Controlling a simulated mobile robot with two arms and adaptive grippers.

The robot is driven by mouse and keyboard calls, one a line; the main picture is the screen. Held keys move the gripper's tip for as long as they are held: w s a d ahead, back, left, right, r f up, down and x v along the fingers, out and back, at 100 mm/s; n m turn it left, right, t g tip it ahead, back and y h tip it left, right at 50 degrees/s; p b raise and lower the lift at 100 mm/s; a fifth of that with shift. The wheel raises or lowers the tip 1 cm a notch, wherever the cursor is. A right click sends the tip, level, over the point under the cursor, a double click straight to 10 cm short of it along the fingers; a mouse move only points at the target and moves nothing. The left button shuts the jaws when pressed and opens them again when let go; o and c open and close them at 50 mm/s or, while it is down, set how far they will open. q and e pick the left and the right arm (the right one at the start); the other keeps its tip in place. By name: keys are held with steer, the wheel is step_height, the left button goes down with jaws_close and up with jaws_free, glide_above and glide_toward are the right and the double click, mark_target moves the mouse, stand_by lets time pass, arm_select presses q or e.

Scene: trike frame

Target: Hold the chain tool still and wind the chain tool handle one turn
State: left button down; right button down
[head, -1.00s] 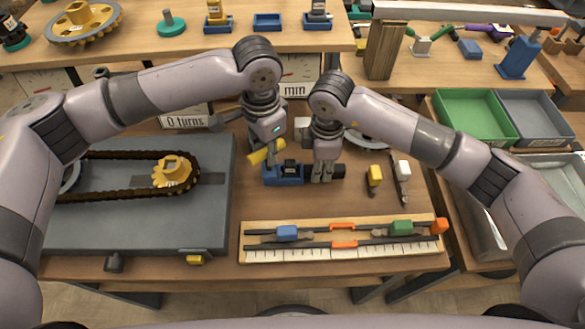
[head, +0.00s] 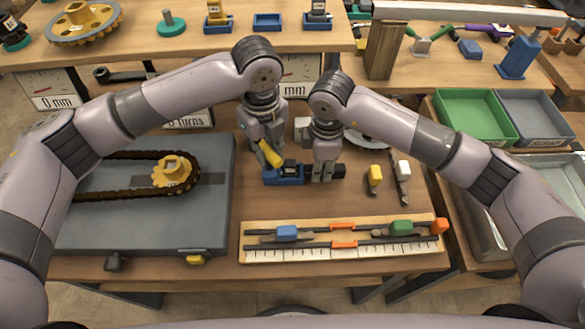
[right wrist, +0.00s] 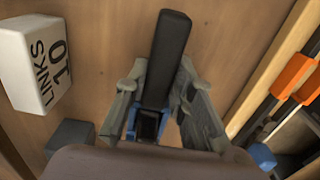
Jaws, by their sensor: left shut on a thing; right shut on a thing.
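The chain tool (head: 284,176) is a small blue body with a black top piece and a black grip (head: 339,171) on its right, low on the bench. My right gripper (head: 322,175) is shut around the grip; in the right wrist view the black bar (right wrist: 165,60) runs between the fingers, with some blue below it. The yellow chain tool handle (head: 271,154) slants above the blue body's left end. My left gripper (head: 264,143) is shut on it from above. Its fingertips are partly hidden, and so is the joint of handle and body.
A grey plate (head: 140,225) with a chain loop and yellow sprocket (head: 174,172) lies left. A rack with a ruler (head: 345,240) lies in front. Yellow and white tagged pieces (head: 375,177) stand right of my right gripper. A white "LINKS 10" block (right wrist: 38,65) shows in the right wrist view.

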arm_select(q)
steer(key=m, duration=0.3)
steer(key=shift+m, duration=0.3)
steer(key=c, duration=1.4)
jaws_free()
steer(key=shift+r, duration=2.55)
